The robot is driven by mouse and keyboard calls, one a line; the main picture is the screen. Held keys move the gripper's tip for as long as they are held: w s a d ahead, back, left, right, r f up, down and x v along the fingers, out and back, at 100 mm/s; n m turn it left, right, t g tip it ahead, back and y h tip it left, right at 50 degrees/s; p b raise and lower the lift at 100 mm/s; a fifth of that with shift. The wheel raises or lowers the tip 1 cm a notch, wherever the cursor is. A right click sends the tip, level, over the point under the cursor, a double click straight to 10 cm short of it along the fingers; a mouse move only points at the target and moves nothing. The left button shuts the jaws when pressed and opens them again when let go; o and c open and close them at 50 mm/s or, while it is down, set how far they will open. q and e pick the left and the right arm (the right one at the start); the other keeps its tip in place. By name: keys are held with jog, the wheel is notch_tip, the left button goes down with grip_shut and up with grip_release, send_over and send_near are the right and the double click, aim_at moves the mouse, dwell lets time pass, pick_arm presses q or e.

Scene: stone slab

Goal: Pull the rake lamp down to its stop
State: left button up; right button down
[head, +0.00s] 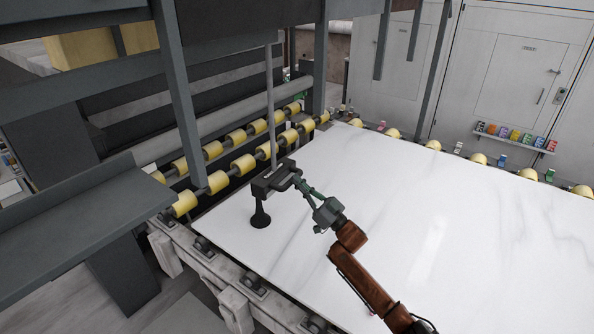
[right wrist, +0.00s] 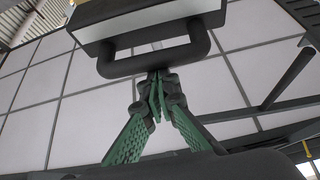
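The rake lamp (head: 272,180) is a dark box on a thin grey vertical pole, above the near left part of the white slab (head: 400,230). Its black loop handle (head: 288,178) faces my right arm. In the right wrist view the handle (right wrist: 155,62) crosses the top, below the lamp's pale underside (right wrist: 150,22). My right gripper (head: 301,188) is at the handle. Its green fingers (right wrist: 157,90) come together at their tips, right by the bar. Whether they touch or pass over the bar is unclear. My left gripper is not in view.
A black flared shape (head: 260,218) shows under the lamp; I cannot tell if it is solid or a reflection. Yellow rollers (head: 243,164) line the slab's left side. Grey frame posts (head: 180,95) stand at the left. The slab's right side is clear.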

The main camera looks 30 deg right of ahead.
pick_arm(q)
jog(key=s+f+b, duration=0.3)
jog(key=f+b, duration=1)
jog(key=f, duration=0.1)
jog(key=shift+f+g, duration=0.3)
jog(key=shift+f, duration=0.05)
pick_arm(e)
notch_tip(320, 180, down, 27)
jog(key=shift+r, duration=0.15)
notch_tip(320, 180, up, 4)
jog(key=s+r+p, duration=0.1)
jog(key=p, duration=0.2)
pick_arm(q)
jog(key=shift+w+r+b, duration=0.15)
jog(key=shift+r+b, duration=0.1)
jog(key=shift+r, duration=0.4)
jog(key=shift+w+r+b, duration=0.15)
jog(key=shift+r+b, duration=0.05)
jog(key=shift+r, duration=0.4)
pick_arm(e)
jog(key=f+v, duration=0.1)
jog(key=v, duration=0.9)
jog(key=shift+w+d, duration=0.15)
jog(key=shift+d, duration=0.1)
